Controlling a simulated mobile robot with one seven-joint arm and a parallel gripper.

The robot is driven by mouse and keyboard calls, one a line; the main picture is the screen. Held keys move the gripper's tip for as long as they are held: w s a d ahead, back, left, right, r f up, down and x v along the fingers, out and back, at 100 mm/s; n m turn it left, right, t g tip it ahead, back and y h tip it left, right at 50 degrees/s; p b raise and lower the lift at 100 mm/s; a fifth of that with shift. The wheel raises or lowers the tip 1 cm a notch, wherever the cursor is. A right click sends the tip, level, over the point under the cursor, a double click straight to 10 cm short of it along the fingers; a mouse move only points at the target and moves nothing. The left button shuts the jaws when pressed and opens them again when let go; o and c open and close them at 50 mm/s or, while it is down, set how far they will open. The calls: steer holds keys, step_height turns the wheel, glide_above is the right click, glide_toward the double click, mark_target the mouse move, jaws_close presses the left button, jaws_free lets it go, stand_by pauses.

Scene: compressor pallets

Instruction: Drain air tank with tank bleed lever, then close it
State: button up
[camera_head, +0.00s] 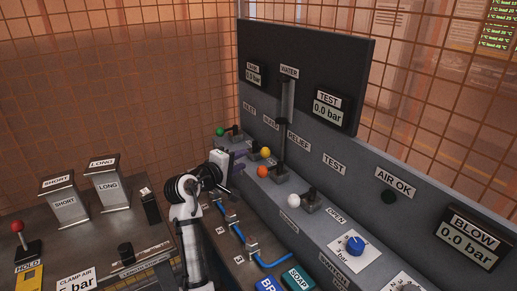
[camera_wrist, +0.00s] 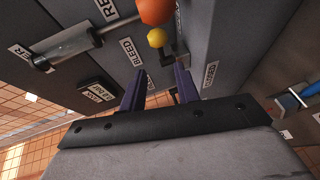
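The lever with the yellow ball knob (camera_head: 265,152) stands on the grey bench by the BLEED label (camera_head: 271,125). In the wrist view the yellow knob (camera_wrist: 157,38) is just beyond my fingertips, with the BLEED label (camera_wrist: 131,51) to its left. My gripper (camera_head: 240,153) is left of the yellow knob in the head view. Its purple fingers (camera_wrist: 160,72) are apart with nothing between them, and do not touch the knob. The tank gauge (camera_head: 256,76) appears to read 0.0 bar.
The orange knob (camera_head: 262,171) is close to the yellow one. A green knob (camera_head: 220,132) is behind at left, a white knob (camera_head: 293,200) nearer. A blue dial (camera_head: 355,245) is at front right. The upright panel (camera_head: 300,60) bounds the back.

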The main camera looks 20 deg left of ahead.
mark_target(261, 150)
steer(key=p+x, duration=0.2)
steer(key=x, duration=0.7)
steer(key=shift+w, duration=0.15)
steer(key=shift+f, duration=0.1)
jaws_close()
